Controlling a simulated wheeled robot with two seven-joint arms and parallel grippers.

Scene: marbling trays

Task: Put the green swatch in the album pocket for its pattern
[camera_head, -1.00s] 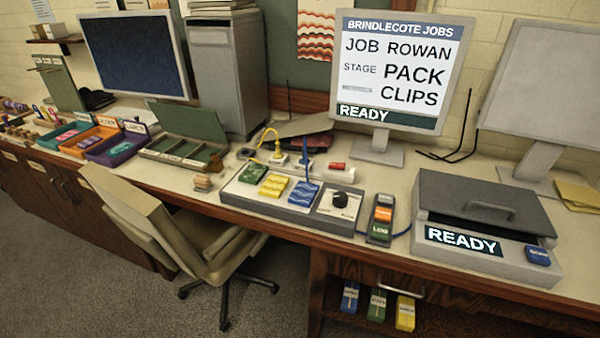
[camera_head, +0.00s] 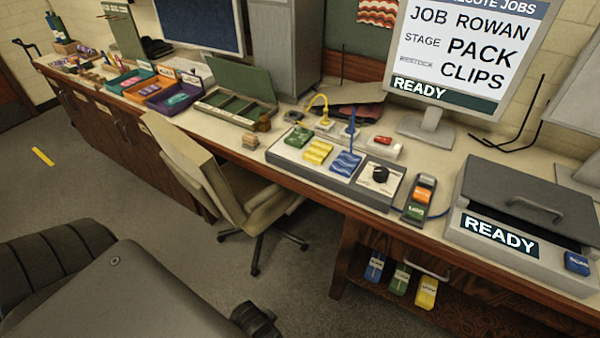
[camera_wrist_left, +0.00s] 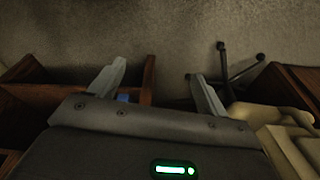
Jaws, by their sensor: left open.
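A green patterned piece (camera_head: 297,138) lies on the grey console on the desk, beside a yellow striped piece (camera_head: 318,151) and a blue wavy piece (camera_head: 346,163). I cannot tell for certain which green item is the swatch. A green open case (camera_head: 210,109) with several compartments stands left of the console; I cannot tell whether it is the album. My left gripper (camera_wrist_left: 160,74) is open and empty in the left wrist view, above the floor near the chair. Its fingers do not show in the head view. My right gripper is out of view.
A tan chair (camera_head: 200,165) stands before the desk. Teal, orange (camera_head: 146,97) and purple trays lie at the left. Blue, green (camera_head: 399,279) and yellow labelled blocks sit on the shelf below. A grey machine (camera_head: 470,245) reading READY stands right. The monitor (camera_head: 450,105) reads PACK CLIPS.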

